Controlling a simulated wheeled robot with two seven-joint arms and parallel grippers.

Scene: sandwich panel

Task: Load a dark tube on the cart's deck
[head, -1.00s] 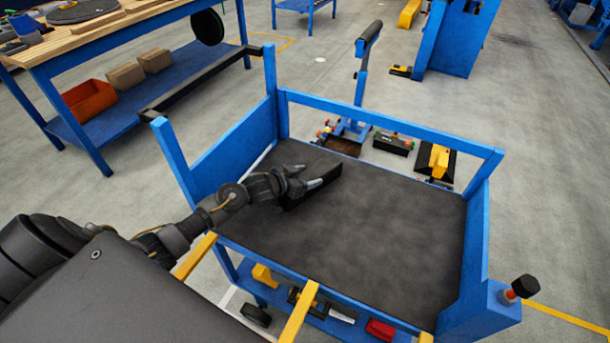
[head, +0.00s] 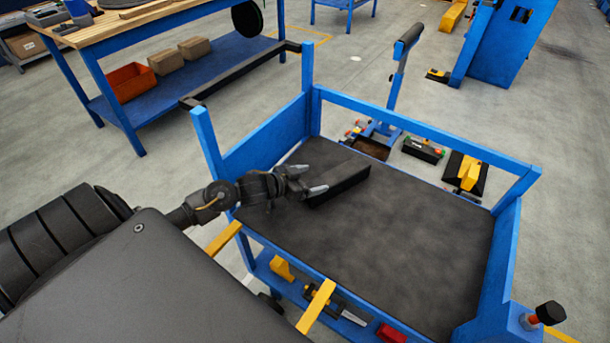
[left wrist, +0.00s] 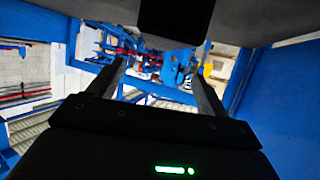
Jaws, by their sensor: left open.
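The dark tube (head: 345,184) is a black, box-like bar lying flat on the dark deck (head: 400,240) of the blue cart, near its far left part. My left gripper (head: 318,189) is open just left of the tube's near end, low over the deck. In the head view I cannot tell whether a fingertip touches it. In the left wrist view the open fingers (left wrist: 158,85) have nothing between them. A dark block, probably the tube (left wrist: 176,18), shows at the top edge there. My right gripper is not in view.
Blue rails and posts (head: 430,133) border the deck, with a black handle bar (head: 240,75) at the left. The deck's middle and right are clear. A lower shelf (head: 290,290) holds small items. A workbench (head: 130,40) stands behind left.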

